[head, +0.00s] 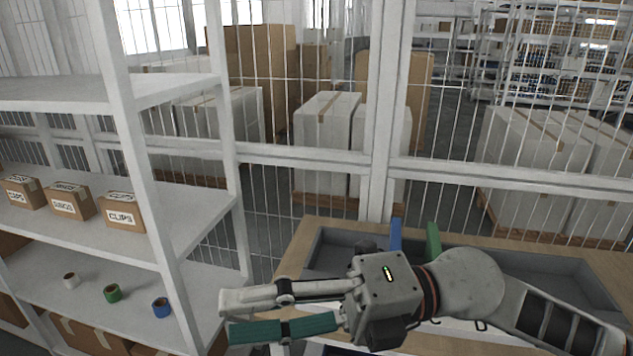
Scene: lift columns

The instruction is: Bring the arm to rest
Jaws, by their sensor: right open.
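My right arm comes in from the right. Its gripper (229,316) points left, in front of the wooden table, with its fingers apart. The upper finger is pale grey, and the lower one shows a long teal-green face. I see nothing held between them. My left gripper is not in view.
A wooden table (314,229) carries a grey tray (333,239), partly hidden by my arm. A blue piece (396,236) and a green piece (433,242) stand up at the tray. A white shelf (205,205) at left holds boxes (125,212) and tape rolls (113,293). Wire fencing stands behind.

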